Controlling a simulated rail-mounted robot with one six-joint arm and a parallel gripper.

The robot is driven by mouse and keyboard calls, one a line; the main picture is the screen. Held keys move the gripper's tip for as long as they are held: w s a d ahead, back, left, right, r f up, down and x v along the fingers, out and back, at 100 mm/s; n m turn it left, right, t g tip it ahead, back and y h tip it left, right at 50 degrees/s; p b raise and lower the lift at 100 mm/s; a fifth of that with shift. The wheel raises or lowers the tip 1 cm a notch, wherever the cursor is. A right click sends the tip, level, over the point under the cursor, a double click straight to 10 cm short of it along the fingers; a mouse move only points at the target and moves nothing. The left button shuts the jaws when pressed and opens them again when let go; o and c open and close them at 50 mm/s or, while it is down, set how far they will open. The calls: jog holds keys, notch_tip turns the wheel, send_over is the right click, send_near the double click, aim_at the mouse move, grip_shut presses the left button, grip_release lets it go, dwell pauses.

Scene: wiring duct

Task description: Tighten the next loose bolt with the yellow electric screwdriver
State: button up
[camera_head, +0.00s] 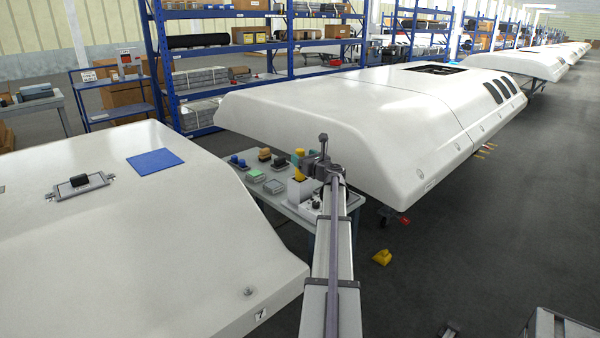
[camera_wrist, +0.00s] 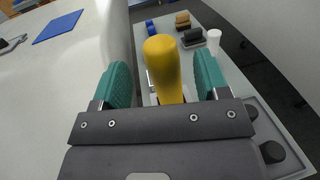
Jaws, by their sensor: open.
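The yellow electric screwdriver (camera_wrist: 163,68) stands upright between the two teal fingers of my gripper (camera_wrist: 160,80) in the wrist view. The fingers are open, with a gap visible on each side of it. In the head view the yellow screwdriver (camera_head: 299,173) shows beside my gripper (camera_head: 308,165), over the tool table (camera_head: 290,208). The screwdriver's lower end is hidden. A small metal fitting, possibly a bolt (camera_head: 248,291), sits on the near white shell (camera_head: 180,240). I cannot tell whether it is loose.
A plate with a black handle (camera_head: 80,183) and a blue sheet (camera_head: 155,160) lie on the near shell. Several small blocks and boxes stand on the table. A large white shell (camera_head: 350,125) stands behind it.

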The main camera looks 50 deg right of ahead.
jog(key=x, duration=0.5)
jog(key=shift+d+f, duration=0.15)
jog(key=shift+f, duration=0.05)
grip_shut()
dwell(0.3)
